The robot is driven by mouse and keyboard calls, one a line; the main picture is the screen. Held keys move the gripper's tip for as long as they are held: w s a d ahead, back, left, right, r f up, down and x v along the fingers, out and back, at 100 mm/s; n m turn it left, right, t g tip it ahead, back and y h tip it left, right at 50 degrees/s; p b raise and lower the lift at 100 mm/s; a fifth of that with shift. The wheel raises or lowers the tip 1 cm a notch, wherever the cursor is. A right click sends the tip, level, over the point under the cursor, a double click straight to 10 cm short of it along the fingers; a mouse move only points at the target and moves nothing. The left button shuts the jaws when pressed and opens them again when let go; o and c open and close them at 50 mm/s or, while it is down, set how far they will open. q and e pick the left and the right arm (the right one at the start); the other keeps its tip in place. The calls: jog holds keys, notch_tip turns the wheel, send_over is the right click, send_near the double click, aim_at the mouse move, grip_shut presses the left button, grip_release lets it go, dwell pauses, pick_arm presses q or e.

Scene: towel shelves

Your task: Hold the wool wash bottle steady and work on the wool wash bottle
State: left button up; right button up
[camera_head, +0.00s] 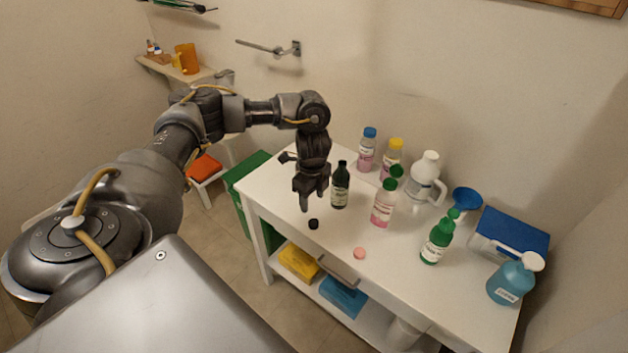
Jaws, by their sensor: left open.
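Several bottles stand on the white table, and their labels are too small to read, so I cannot tell which is the wool wash bottle. A pink bottle with a green cap (383,208) stands upright mid-table. A dark bottle (340,188) stands to its left. A green bottle (436,242) stands to its right. A small black cap (313,224) and a pink cap (360,253) lie on the table. My left gripper (308,198) points down at the table's left side, open and empty, left of the dark bottle. My right gripper is out of view.
Pink-filled bottles with a blue cap (368,148) and a yellow cap (392,157), a white jug (424,175) and a blue funnel (466,199) stand at the back. A blue-lidded box (513,232) and a blue jug (508,284) stand at right. The table's front is mostly clear.

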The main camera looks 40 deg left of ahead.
pick_arm(q)
send_over(314, 223)
notch_tip(314, 223, down, 5)
jog(key=shift+s+r, duration=0.15)
jog(key=shift+f, duration=0.5)
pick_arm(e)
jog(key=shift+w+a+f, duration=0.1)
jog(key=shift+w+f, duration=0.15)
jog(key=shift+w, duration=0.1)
pick_arm(q)
jog(key=shift+f, duration=0.1)
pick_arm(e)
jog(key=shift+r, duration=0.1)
pick_arm(q)
jog(key=shift+f, duration=0.35)
jog(key=shift+w+f+p, duration=0.2)
jog(key=shift+f+p, duration=0.4)
jog(key=shift+f, duration=1.6)
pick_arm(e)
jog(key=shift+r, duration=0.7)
pick_arm(q)
jog(key=shift+d, duration=0.1)
jog(key=c, duration=1)
